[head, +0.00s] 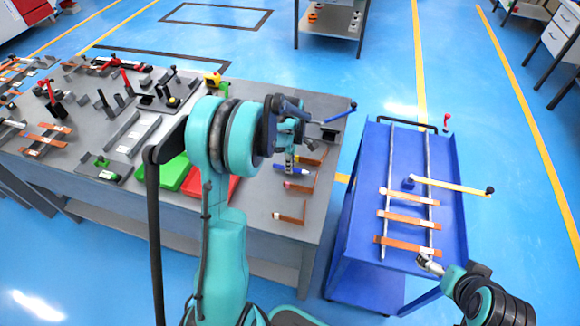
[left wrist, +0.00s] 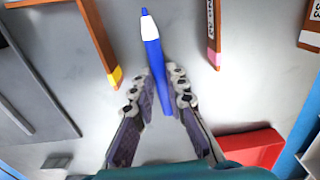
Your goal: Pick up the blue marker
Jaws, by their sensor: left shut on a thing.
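The blue marker (left wrist: 151,45) has a white band and a blue tip pointing away from me in the left wrist view. My left gripper (left wrist: 160,88) is shut on its lower body, with one finger on each side. In the head view the marker (head: 296,170) shows low over the grey table, beside and below my left gripper (head: 288,158). I cannot tell whether it still touches the table. My right gripper (head: 430,264) is by the near right corner of the blue cart; its fingers are too small to read.
Copper bars with coloured ends (left wrist: 98,45) lie on both sides of the marker. A red tray (head: 216,185) and a green tray (head: 172,172) lie left of it on the grey table (head: 255,225). The blue cart (head: 365,190) carries rails and several copper bars.

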